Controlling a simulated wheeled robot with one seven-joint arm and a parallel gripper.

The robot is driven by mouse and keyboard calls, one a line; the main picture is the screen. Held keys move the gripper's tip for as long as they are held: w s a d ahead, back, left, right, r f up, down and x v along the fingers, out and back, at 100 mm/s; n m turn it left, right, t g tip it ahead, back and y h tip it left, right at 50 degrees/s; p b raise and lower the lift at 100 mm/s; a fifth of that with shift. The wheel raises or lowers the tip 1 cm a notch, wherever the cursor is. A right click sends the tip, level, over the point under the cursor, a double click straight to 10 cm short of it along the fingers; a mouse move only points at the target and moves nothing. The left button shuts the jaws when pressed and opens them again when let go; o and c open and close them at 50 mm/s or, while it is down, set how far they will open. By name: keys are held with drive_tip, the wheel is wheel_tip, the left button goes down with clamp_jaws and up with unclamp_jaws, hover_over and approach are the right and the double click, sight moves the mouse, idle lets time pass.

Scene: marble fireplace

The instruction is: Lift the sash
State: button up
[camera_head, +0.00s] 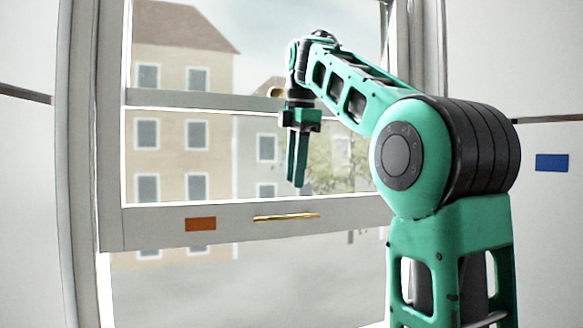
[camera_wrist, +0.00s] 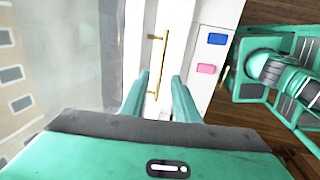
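The sash has a pale grey bottom rail (camera_head: 150,228) with a thin gold bar handle (camera_head: 287,216) and an orange patch. Outside buildings show below this rail as well as above it. My gripper (camera_head: 298,184) points down in front of the pane, with its fingertips a little above the handle in the picture. In the wrist view, the fingers (camera_wrist: 157,78) are spread apart. The gold handle (camera_wrist: 156,62) runs lengthwise beyond and between the fingertips, with space on both sides. I see no clear contact with it.
White frame posts (camera_head: 82,150) flank the window. The wrist view shows blue (camera_wrist: 217,39) and pink (camera_wrist: 206,69) patches on a white surface, and a wooden floor (camera_wrist: 255,108).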

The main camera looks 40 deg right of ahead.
drive_tip(key=shift+s+a+r, duration=0.1)
drive_tip(key=shift+s+r, duration=0.05)
drive_tip(key=shift+r, duration=0.95)
drive_tip(key=s+f+m, duration=0.7)
drive_tip(key=s+f, duration=0.2)
drive_tip(key=f, duration=0.5)
drive_tip(key=s+f+m+g, duration=0.1)
drive_tip(key=s+f+m, duration=0.6)
drive_tip(key=f, duration=0.8)
drive_tip(key=s+f+m+g, duration=0.1)
drive_tip(key=s+f+m, duration=0.6)
drive_tip(key=s+f, duration=0.4)
wheel_tip(320, 180, down, 3)
drive_tip(key=shift+f+m+y, duration=0.2)
drive_tip(key=shift+m+y, duration=0.1)
drive_tip(key=shift+y, duration=0.1)
drive_tip(key=shift+a, duration=0.1)
drive_tip(key=shift+w+f, duration=0.2)
drive_tip(key=shift+w, duration=0.45)
